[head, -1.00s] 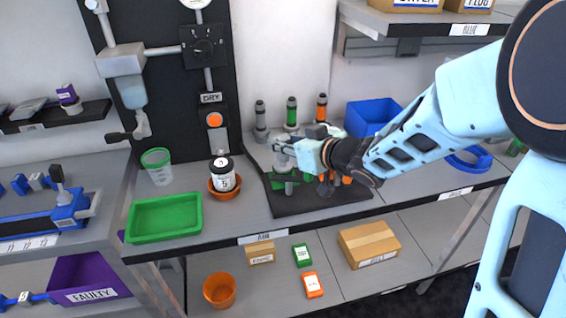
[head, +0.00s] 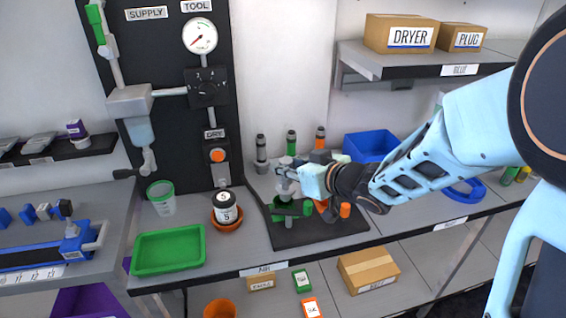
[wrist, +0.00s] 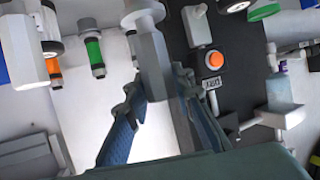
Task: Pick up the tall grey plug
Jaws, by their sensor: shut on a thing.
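The tall grey plug (wrist: 152,62) is a grey six-sided body with a wider collar, between my gripper's two fingers in the wrist view. My gripper (wrist: 155,98) is shut on it. In the head view, my gripper (head: 290,180) reaches in from the right, and the plug (head: 286,188) stands roughly upright in it, above the green holder (head: 288,209) on the black mat. The gripper hides part of the plug. I cannot tell whether the plug's lower end is clear of the holder.
Grey, green-banded (head: 291,143) and orange-banded (head: 320,138) cylinders stand behind the gripper. An orange part (head: 345,210) is close to its right. A blue bin (head: 370,146) stands back right. A green tray (head: 168,250) and a labelled jar (head: 226,208) stand left.

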